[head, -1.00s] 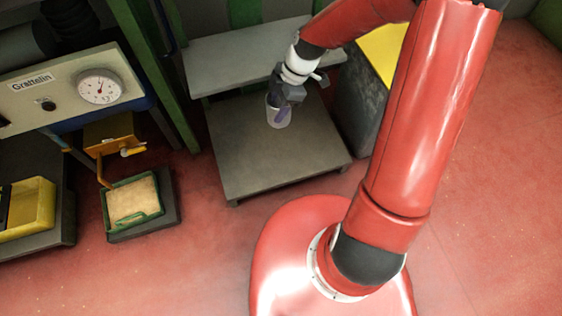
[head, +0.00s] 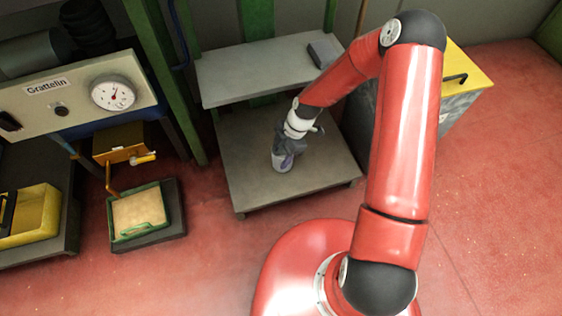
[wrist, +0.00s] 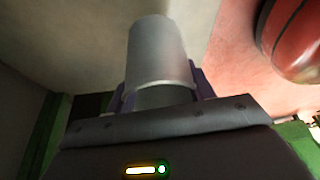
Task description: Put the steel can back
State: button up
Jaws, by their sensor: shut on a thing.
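The steel can (head: 280,163) is a small pale grey cylinder in the head view, at the lower shelf of the grey two-level stand. My gripper (head: 290,152) is shut on it, with purple fingers on its sides. In the wrist view the can (wrist: 160,55) fills the upper middle, with my gripper's fingers (wrist: 160,88) on either side of its near part. The lower shelf (head: 310,181) is bare around the can. I cannot tell whether the can touches the shelf or hangs just above it.
The upper shelf (head: 250,72) overhangs the back of the lower one, with a dark grey block (head: 325,52) on it. A yellow-topped bin (head: 468,72) stands to the right. A green-rimmed tray (head: 140,210) and a machine with a dial (head: 113,94) are at left.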

jog(key=shift+f+b, duration=0.3)
jog(key=shift+f, duration=1.95)
jog(key=shift+f, duration=0.25)
jog(key=o, duration=1)
jog(key=shift+r, duration=0.1)
